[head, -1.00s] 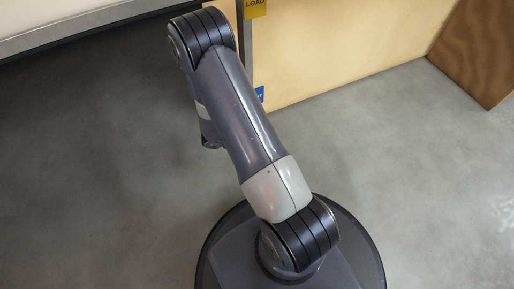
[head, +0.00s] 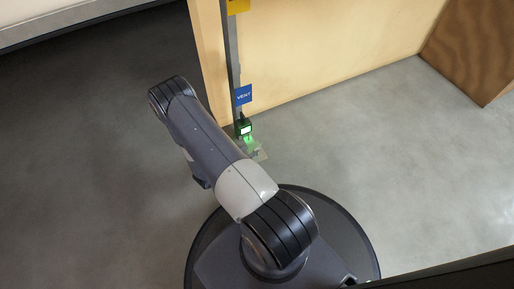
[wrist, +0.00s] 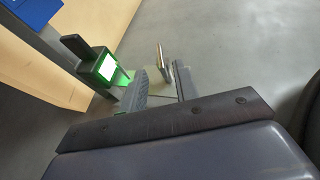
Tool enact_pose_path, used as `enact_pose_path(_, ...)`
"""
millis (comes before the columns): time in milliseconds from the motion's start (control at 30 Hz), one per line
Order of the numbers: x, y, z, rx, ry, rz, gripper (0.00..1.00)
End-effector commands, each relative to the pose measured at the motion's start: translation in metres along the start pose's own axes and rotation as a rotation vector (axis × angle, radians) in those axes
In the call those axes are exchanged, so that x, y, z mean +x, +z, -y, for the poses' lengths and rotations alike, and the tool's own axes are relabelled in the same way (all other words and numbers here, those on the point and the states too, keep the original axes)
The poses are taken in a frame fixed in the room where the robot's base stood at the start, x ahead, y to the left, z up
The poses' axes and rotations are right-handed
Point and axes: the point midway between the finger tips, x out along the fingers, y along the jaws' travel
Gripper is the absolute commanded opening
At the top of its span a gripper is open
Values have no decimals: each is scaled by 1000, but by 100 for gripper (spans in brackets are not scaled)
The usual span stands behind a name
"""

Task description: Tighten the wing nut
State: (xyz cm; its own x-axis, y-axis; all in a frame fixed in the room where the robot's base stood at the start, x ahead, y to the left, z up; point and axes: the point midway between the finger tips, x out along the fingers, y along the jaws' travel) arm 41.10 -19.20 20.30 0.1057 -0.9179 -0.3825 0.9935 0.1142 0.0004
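I cannot make out a wing nut in either view. A small dark box with a lit green-and-white face (head: 246,129) is at the foot of a grey post in the head view. It also shows in the wrist view (wrist: 107,68), just left of my gripper. My gripper (wrist: 160,70) has its two fingers apart, with floor visible between them, and I see nothing held. A small, thin tan-and-grey piece (wrist: 159,56) shows near the fingertips; I cannot tell what it is. In the head view my arm hides the gripper.
The grey post (head: 231,60) runs along a cream panel (head: 330,45) and carries a blue VENT sign (head: 244,95) and a yellow sign (head: 238,5). A brown wooden panel (head: 480,50) stands at the upper right. The grey floor (head: 390,150) is clear there.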

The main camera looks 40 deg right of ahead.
Motion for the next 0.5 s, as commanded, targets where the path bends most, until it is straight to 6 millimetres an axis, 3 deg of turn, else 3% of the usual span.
enact_pose_path(200,40,-3,1,3,-4,0,29)
enact_pose_path(500,68,-1,0,2,-2,0,29)
